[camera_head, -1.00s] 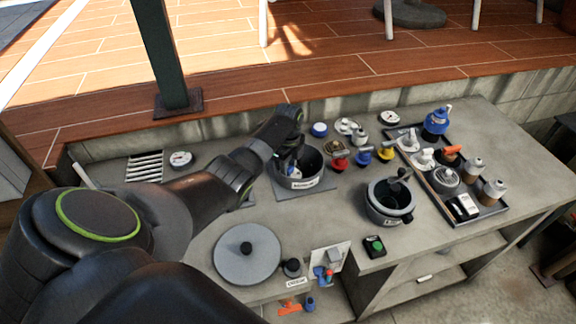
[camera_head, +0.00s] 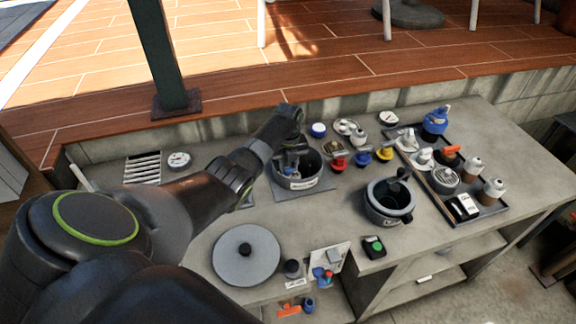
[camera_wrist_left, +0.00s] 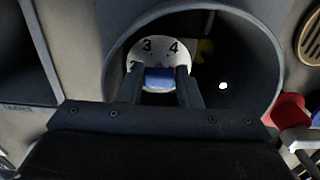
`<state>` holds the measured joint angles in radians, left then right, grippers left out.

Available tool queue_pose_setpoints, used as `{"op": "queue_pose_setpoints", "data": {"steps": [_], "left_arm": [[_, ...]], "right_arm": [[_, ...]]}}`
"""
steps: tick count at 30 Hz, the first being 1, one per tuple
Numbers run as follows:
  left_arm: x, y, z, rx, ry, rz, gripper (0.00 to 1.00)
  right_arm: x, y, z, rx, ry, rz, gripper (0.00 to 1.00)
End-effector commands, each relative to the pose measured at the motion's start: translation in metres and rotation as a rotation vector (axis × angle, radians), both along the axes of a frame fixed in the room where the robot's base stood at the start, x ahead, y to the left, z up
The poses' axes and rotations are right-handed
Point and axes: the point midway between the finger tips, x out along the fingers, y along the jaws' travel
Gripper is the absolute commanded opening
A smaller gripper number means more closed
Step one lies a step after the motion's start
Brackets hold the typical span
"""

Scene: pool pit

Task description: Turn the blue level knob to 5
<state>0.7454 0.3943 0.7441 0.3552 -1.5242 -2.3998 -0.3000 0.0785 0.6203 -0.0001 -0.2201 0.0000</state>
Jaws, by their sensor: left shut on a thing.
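The blue level knob (camera_wrist_left: 159,79) shows in the left wrist view. It sits on a round white dial (camera_wrist_left: 150,52) inside a dark round well (camera_wrist_left: 228,60). The numbers 3 and 4 are readable above the knob, and another mark at the left is partly hidden by a finger. My left gripper (camera_wrist_left: 160,88) has a finger on each side of the knob and is shut on it. In the head view my left gripper (camera_head: 290,160) reaches down into the labelled round well (camera_head: 298,183), and hides most of the knob and dial. My right gripper is not in view.
Red (camera_head: 338,163), blue (camera_head: 363,158) and yellow (camera_head: 385,153) valves stand right of the well. A second dark pot (camera_head: 390,210) and a tray (camera_head: 480,216) of fittings are farther right. A round grey lid (camera_head: 246,254) lies in front.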

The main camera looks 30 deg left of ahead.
Motion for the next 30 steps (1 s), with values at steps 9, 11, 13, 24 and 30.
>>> {"op": "queue_pose_setpoints", "data": {"steps": [9, 11, 13, 24, 30], "left_arm": [[0.002, 0.0, 0.0025, 0.001, -0.005, -0.017, 0.08], [0.0021, 0.0001, 0.0025, 0.001, -0.005, -0.017, 0.08], [0.0021, 0.0001, 0.0025, 0.001, -0.006, -0.017, 0.08], [0.0009, 0.0, 0.0011, 0.001, -0.002, -0.015, 0.53], [0.0007, 0.0001, 0.003, 0.001, -0.002, -0.015, 0.53]], "right_arm": [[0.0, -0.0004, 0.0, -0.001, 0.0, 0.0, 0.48], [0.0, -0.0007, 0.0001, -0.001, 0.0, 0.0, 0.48], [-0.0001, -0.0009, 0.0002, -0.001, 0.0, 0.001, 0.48], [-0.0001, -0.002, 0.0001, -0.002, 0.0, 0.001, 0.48], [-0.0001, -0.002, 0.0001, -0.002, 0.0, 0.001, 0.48]]}}
